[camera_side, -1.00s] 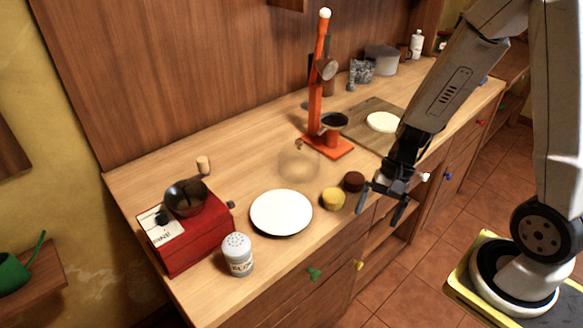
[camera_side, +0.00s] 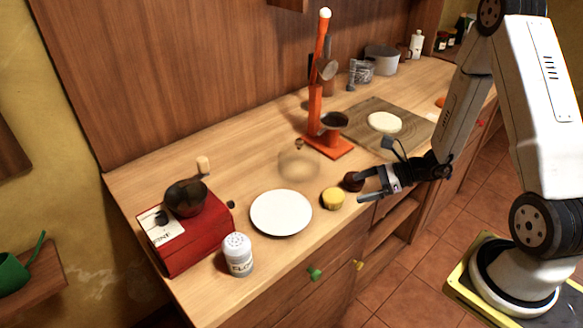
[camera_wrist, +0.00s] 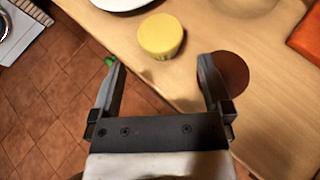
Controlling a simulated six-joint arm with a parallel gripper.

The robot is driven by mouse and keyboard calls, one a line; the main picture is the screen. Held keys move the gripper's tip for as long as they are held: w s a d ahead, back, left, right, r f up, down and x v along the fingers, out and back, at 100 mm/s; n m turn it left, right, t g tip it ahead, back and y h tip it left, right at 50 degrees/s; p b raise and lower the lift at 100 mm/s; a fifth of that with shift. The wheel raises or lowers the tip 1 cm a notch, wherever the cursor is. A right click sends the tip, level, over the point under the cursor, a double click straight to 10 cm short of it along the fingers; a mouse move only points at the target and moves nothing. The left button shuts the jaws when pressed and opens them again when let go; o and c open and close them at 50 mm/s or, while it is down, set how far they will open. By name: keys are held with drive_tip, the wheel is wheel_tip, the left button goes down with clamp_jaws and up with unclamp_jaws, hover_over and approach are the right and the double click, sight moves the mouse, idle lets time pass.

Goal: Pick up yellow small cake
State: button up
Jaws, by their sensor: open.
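The yellow small cake (camera_side: 333,199) stands upright on the wooden counter, just right of the white plate. It also shows in the wrist view (camera_wrist: 160,36), ahead of my fingertips and roughly between their lines. My gripper (camera_side: 362,187) is open and empty, at the counter's front edge to the right of the yellow cake and apart from it. In the wrist view the open fingers (camera_wrist: 157,72) point towards the cake. A dark brown small cake (camera_side: 352,181) stands close behind my gripper and partly hidden by it; in the wrist view it shows (camera_wrist: 232,70) beside the right finger.
The white plate (camera_side: 281,213) lies left of the yellow cake. A glass dome (camera_side: 299,165) is behind it. An orange stand (camera_side: 328,147), a red box with a bowl (camera_side: 190,232) and a shaker (camera_side: 239,256) stand around. A cutting board (camera_side: 415,126) is at right.

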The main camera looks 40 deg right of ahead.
sight(334, 194)
drive_tip(key=shift+x, duration=1.35)
drive_tip(key=shift+a, duration=0.1)
drive_tip(key=shift+x, duration=2.5)
drive_tip(key=c, duration=1)
drive_tip(key=shift+r, duration=0.3)
drive_tip(key=shift+c, duration=0.2)
drive_tip(key=shift+r, duration=4.8)
